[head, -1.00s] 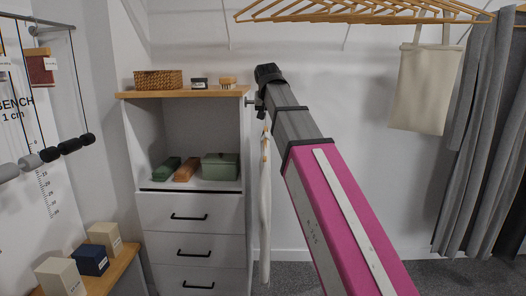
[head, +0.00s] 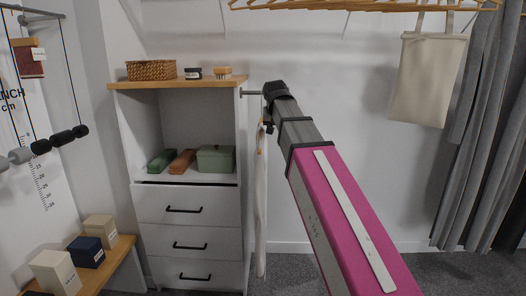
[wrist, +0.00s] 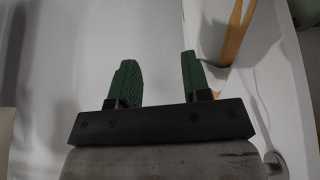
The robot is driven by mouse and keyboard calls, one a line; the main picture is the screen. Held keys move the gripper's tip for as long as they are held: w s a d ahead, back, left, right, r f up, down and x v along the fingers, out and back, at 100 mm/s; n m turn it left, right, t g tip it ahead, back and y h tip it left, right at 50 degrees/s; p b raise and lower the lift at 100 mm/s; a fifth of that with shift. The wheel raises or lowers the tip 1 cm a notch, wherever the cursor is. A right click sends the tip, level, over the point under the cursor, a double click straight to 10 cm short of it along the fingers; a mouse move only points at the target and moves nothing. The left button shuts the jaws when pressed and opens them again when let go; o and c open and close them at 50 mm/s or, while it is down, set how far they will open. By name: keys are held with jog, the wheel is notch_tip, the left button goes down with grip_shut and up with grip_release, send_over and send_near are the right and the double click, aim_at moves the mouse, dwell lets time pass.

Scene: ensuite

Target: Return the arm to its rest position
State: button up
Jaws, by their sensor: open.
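My arm (head: 345,215), magenta with a dark grey forearm, stretches from the bottom right of the head view up toward the right side of the shelf unit. My gripper (wrist: 158,68) shows in the wrist view with two green fingers apart and nothing between them. In the head view the fingers are mostly hidden behind the dark wrist. A wooden hanger (wrist: 236,30) is just right of the fingers in the wrist view, apart from them. A pale hanging garment (head: 260,210) hangs beside the unit, below the wrist.
The shelf unit (head: 185,212) has drawers and holds a wicker basket (head: 151,70) and a green box (head: 215,159). Several boxes sit on a low bench (head: 118,255) at left. A tote bag (head: 427,80) and grey curtain (head: 480,140) hang at right.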

jog(key=s+d+f+g, duration=0.1)
jog(key=s+d+f, duration=0.15)
jog(key=f, duration=0.65)
jog(key=s+d+f+g, duration=0.1)
jog(key=s+d+f, duration=0.15)
jog(key=f, duration=0.65)
jog(key=s+d+f+g, duration=0.1)
jog(key=d+f, duration=0.2)
jog(key=f, duration=0.6)
jog(key=s+d+f+g, duration=0.1)
jog(key=s+d+f, duration=0.2)
jog(key=s+f, duration=0.4)
jog(key=s+d+f+g, duration=0.1)
jog(key=s+d+f, duration=0.2)
jog(key=s+f, duration=0.4)
notch_tip(320, 180, down, 6)
jog(key=shift+r+n+g+y, duration=0.1)
jog(key=shift+n+g+y, duration=0.2)
